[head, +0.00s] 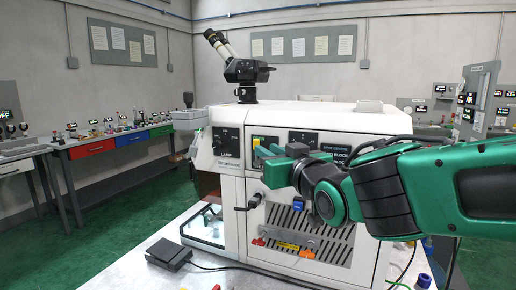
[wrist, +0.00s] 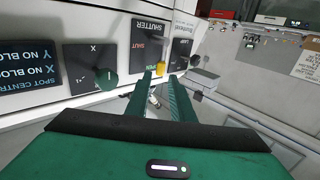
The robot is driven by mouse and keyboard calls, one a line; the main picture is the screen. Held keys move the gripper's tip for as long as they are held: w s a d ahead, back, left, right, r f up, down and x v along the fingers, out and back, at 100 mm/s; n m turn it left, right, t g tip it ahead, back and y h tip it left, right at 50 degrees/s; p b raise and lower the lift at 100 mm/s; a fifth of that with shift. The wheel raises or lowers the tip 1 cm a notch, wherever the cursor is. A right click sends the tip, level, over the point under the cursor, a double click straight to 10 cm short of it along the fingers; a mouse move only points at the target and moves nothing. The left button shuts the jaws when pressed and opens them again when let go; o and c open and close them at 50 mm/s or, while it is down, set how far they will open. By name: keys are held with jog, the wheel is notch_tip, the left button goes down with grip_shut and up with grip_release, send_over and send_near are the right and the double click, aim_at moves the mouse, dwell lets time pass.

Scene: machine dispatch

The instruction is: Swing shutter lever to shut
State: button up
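The shutter panel (wrist: 150,42) is dark, with the words SHUTTER, SHUT and OPEN, and appears turned in the wrist view. Its yellow lever tip (wrist: 160,68) lies near the word OPEN. My gripper (wrist: 161,77) is open, its two green fingers apart, with the yellow tip showing at the gap between the fingertips. I cannot tell whether either finger touches it. In the head view my gripper (head: 268,153) is at the front face of the white machine (head: 300,117), partly covering the panels there.
The lamp panel (wrist: 181,52) with a black knob is close beside the shutter panel. A green knob (wrist: 107,79) sits on the other side. A microscope (head: 238,70) tops the machine. A black pedal (head: 168,255) lies on the table in front.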

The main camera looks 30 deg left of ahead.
jog(key=x, duration=0.6)
jog(key=shift+a, duration=0.1)
